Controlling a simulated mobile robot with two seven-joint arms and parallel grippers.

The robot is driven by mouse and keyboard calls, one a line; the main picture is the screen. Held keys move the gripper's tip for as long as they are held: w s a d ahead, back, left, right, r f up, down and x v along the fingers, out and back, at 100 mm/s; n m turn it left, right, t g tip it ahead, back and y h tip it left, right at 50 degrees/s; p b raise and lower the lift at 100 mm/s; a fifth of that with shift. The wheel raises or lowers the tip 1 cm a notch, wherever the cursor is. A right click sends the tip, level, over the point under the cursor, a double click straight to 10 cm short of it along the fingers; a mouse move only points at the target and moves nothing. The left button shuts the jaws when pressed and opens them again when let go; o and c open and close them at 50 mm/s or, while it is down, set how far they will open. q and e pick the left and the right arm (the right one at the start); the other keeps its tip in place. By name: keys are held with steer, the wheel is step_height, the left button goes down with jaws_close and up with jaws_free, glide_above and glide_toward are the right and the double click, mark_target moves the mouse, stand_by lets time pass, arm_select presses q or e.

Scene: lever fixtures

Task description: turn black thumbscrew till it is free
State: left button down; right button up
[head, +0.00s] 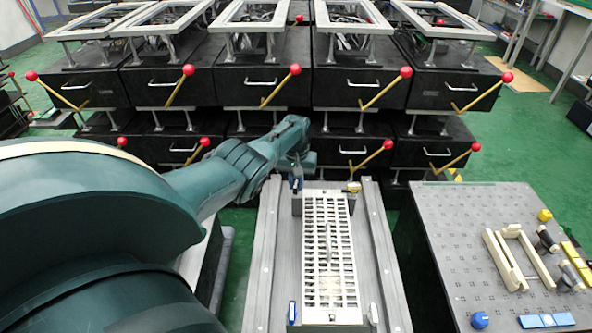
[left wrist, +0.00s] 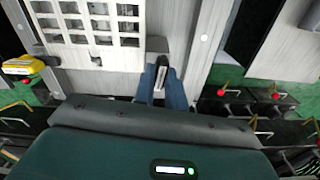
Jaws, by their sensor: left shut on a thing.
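My left gripper (head: 296,184) reaches down at the far left corner of the pale slotted frame (head: 309,270) in the head view. In the left wrist view, its blue fingers (left wrist: 161,82) are shut on a narrow dark piece with a light edge, which I take to be the black thumbscrew (left wrist: 161,74). The fingers hide most of it, so its thread and how deep it sits cannot be seen. My right gripper is in neither view.
A yellow thumbscrew (head: 353,187) sits at the far right corner. A perforated grey table (head: 470,225) with loose parts is at right. Black boxes with red-knobbed levers (head: 295,70) stand behind.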

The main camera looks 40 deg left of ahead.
mark_target(296, 184)
arm_select(q)
steer(key=shift+n, duration=0.6)
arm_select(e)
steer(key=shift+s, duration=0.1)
arm_select(q)
steer(key=c, duration=1.4)
jaws_free()
steer(key=shift+c, duration=0.2)
